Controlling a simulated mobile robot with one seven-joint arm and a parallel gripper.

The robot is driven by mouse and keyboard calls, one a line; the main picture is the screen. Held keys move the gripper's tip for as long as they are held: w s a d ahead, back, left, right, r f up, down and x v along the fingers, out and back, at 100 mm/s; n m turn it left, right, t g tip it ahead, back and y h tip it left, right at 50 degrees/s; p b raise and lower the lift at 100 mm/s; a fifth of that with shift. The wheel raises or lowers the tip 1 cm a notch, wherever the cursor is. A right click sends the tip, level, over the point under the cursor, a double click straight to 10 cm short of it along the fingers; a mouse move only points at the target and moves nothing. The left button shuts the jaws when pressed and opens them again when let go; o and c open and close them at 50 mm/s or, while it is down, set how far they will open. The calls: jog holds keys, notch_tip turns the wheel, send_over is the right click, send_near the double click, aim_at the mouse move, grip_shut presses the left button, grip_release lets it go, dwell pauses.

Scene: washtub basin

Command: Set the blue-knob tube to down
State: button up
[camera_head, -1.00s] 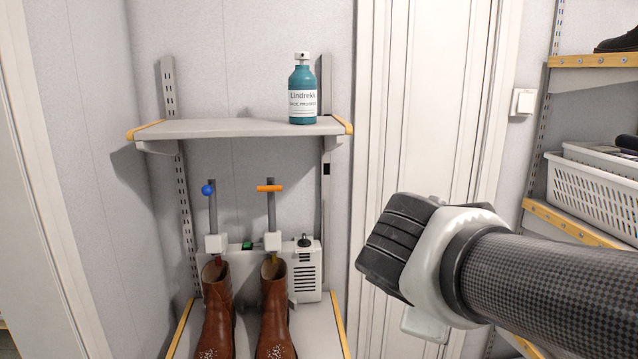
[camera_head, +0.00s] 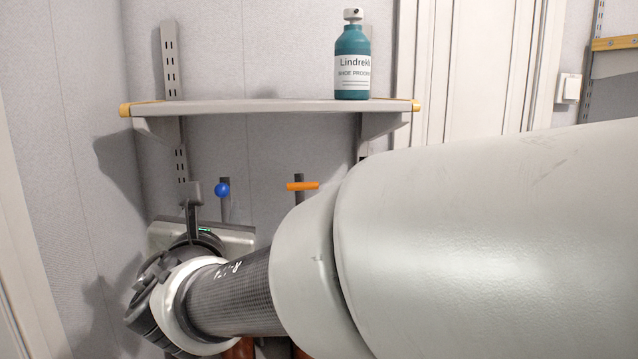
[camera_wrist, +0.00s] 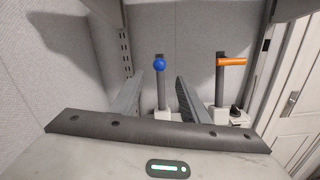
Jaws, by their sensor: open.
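The blue knob (camera_head: 222,190) sits at the top of an upright grey tube (camera_head: 226,212), left of an orange handle (camera_head: 303,186) on a second tube. In the wrist view the blue knob (camera_wrist: 159,64) stands above its tube (camera_wrist: 162,92), seen between my two fingers and beyond them. My gripper (camera_wrist: 166,90) is open and empty, with one finger on each side of the tube in that view. In the head view a finger of my gripper (camera_head: 191,205) shows just left of the knob. The tube's lower part is hidden behind my gripper and arm there.
A grey shelf (camera_head: 270,106) runs above the knobs and carries a teal bottle (camera_head: 352,62). A slotted wall rail (camera_head: 170,60) stands at the left. The brown boots (camera_head: 240,348) are mostly hidden under my arm. A white door (camera_wrist: 301,92) is at the right.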

aim_at(225, 182)
jog(key=p+x, duration=0.1)
jog(key=x, duration=1.6)
jog(key=shift+w+a, duration=0.1)
grip_shut()
jog(key=shift+f, duration=0.1)
